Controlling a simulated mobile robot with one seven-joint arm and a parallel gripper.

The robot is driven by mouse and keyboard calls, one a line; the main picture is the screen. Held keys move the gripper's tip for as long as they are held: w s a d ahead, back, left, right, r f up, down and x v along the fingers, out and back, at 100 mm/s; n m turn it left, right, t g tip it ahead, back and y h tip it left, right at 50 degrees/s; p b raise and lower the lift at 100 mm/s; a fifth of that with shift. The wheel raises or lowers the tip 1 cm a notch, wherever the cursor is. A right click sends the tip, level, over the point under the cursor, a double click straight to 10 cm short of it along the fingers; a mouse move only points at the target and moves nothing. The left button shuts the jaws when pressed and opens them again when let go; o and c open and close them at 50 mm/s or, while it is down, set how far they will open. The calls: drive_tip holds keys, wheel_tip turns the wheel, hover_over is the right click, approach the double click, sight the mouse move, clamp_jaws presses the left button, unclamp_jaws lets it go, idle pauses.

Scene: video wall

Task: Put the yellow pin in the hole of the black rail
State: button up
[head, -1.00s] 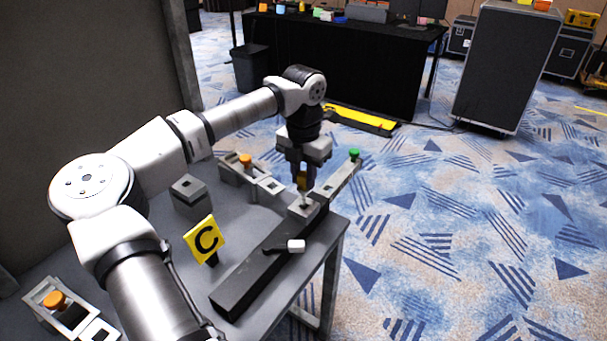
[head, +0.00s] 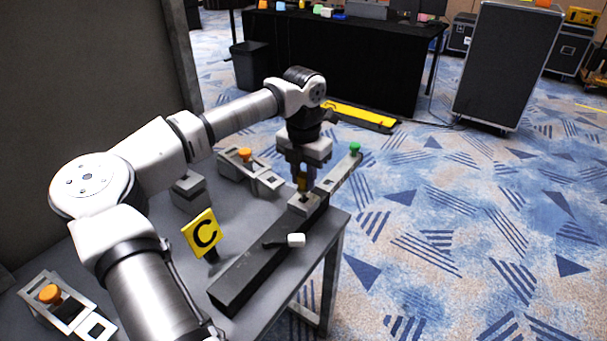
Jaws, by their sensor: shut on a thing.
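My gripper (head: 303,184) points down over the far end of the black rail (head: 245,277) on the grey table. It is shut on the yellow pin (head: 302,180), which is upright between the fingers and partly hidden by them. Just below is a grey block (head: 303,204) with a dark opening, on the rail's far end. The pin's lower end is at or just above this opening; I cannot tell whether it has entered. The rail runs from the near edge to the far right of the table.
A yellow sign with a C (head: 202,234) stands left of the rail. Grey fixtures with orange knobs stand behind (head: 244,155) and at the near left (head: 50,293). A green-knobbed bar (head: 355,148) extends at the right.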

drive_tip(key=shift+f+b, duration=0.35)
drive_tip(key=shift+f, duration=0.25)
idle(0.3)
drive_tip(key=shift+f+b, duration=0.45)
drive_tip(key=shift+f, duration=0.25)
drive_tip(key=o, duration=1.6)
drive_tip(key=shift+c, duration=0.2)
drive_tip(key=shift+r, duration=0.1)
drive_tip(key=shift+r+p, duration=2.2)
drive_tip(key=shift+r, duration=1.3)
drive_tip(key=shift+f, duration=0.1)
